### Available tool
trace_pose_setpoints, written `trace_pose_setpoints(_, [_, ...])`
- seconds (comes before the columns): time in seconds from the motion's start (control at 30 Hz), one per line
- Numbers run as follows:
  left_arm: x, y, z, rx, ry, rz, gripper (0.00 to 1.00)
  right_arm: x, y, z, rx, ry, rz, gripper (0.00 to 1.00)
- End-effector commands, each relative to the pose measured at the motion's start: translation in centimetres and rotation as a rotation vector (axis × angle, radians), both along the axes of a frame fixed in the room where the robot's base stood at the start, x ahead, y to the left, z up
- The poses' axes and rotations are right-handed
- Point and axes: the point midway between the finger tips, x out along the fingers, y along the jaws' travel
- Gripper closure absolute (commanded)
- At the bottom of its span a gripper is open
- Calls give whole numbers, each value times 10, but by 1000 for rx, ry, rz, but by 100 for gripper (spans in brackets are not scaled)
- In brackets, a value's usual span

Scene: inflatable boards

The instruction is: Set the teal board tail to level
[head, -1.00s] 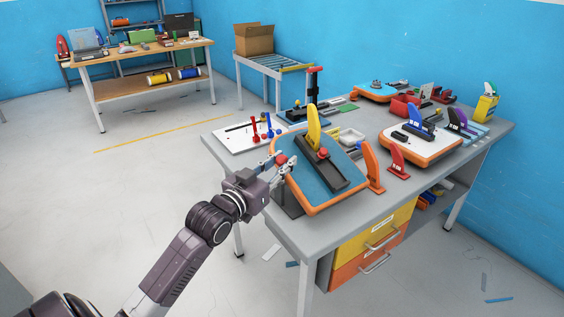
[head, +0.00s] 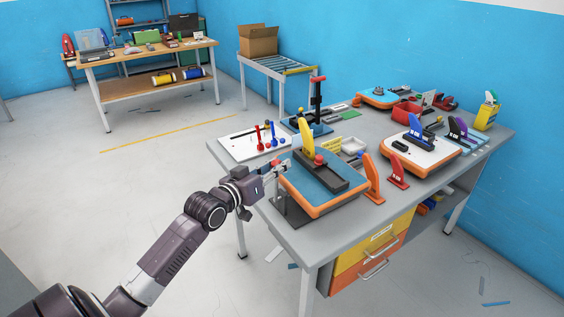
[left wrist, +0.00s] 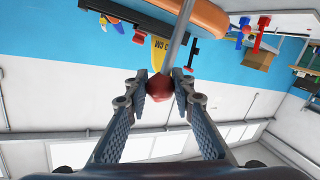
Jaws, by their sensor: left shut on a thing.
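The teal board (head: 300,185), with an orange rim, lies on a dark stand (head: 290,210) at the near left corner of the grey table. Its deck looks close to level. A dark track (head: 335,178) on it carries a yellow fin (head: 306,138) and a red knob (head: 319,160). My left gripper (head: 275,168) is at the board's left edge. In the left wrist view, its fingers are shut on a red ball knob (left wrist: 158,87) at the end of a metal rod (left wrist: 180,38), which runs toward the orange board edge (left wrist: 195,14). My right gripper is not in view.
Orange fin (head: 373,180) and red fin (head: 398,172) stand right of the board. A white board with a blue fin (head: 415,126) lies beyond them. A white panel with red and blue pegs (head: 240,147) is behind my gripper.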

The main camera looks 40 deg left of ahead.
Motion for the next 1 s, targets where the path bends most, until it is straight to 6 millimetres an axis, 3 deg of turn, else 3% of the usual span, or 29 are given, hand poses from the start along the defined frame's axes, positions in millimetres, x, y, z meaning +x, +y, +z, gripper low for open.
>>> trace_pose_setpoints(0.1, [3, 9, 3, -53, 22, 1, 100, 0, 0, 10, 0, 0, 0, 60])
trace_pose_setpoints(0.47, [4, 12, 2, -73, 27, 3, 100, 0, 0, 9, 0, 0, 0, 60])
trace_pose_setpoints(0.5, [4, 12, 2, -73, 27, 3, 74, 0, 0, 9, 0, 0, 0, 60])
trace_pose_setpoints(0.63, [4, 11, 2, -73, 27, 3, 60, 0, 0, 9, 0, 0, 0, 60])
trace_pose_setpoints(1.0, [0, 11, 1, -72, 29, 1, 60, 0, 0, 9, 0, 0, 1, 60])
